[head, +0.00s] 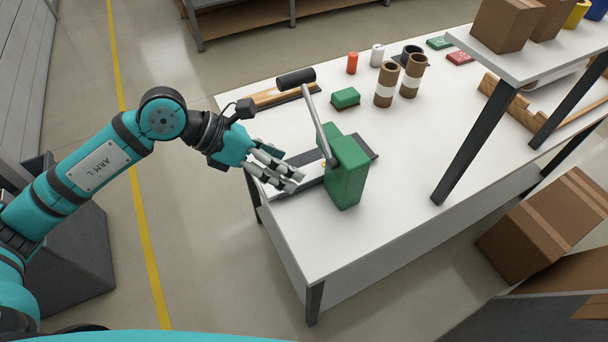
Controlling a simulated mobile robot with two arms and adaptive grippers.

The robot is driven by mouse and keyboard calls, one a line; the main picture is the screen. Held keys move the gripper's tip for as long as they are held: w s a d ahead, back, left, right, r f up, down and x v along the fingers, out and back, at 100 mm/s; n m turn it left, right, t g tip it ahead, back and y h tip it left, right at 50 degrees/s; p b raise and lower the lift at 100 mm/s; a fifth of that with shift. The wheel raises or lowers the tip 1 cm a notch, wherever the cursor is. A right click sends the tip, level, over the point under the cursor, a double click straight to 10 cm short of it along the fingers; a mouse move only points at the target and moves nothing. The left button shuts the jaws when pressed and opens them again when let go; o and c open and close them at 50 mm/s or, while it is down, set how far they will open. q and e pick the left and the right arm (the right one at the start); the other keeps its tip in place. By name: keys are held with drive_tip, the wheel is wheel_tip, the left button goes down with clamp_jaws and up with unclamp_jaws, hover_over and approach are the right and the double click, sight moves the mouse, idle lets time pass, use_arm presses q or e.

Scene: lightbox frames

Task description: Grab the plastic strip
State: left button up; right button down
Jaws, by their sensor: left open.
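My left gripper (280,172) reaches in from the left over the table's near left edge. Its grey fingers are open, just left of a green lever tool (346,172) with a dark handle raised on a metal arm. A pale, flat strip-like piece (312,180) lies by the tool's dark base, partly hidden behind the fingers. I cannot tell if it is the plastic strip or part of the tool, nor whether the fingers touch it. My right gripper is out of view.
The white table (400,160) also holds a wooden-backed brush (287,96), a green block (345,98), two brown rolls (387,84), and orange and white cylinders. A raised shelf (540,50) with dark legs stands at right. Cardboard boxes (540,225) stand on the floor.

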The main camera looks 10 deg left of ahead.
use_arm(q)
drive_tip(key=w+a+f+y, duration=0.1)
drive_tip(key=a+y, duration=0.2)
drive_tip(key=a, duration=0.3)
drive_tip(key=w+a+f+y, duration=0.2)
drive_tip(key=a+y, duration=0.1)
drive_tip(key=a, duration=0.2)
drive_tip(key=p, duration=0.5)
hover_over(269, 188)
drive_tip(key=s+a, duration=0.2)
wheel_tip(269, 188, down, 12)
drive_tip(key=shift+w+d+r, duration=0.1)
drive_tip(key=shift+w+r, duration=0.05)
drive_tip(key=shift+r, duration=0.05)
drive_tip(key=x, duration=0.1)
drive_tip(key=p+x, duration=0.1)
drive_tip(key=x, duration=0.1)
drive_tip(key=shift+w+d+f, duration=0.15)
drive_tip(key=shift+w+f, duration=0.05)
drive_tip(key=shift+w, duration=0.1)
drive_tip(key=shift+f, duration=0.35)
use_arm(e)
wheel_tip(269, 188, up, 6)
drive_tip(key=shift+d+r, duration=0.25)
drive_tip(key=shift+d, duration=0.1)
use_arm(q)
drive_tip(key=shift+c, duration=0.4)
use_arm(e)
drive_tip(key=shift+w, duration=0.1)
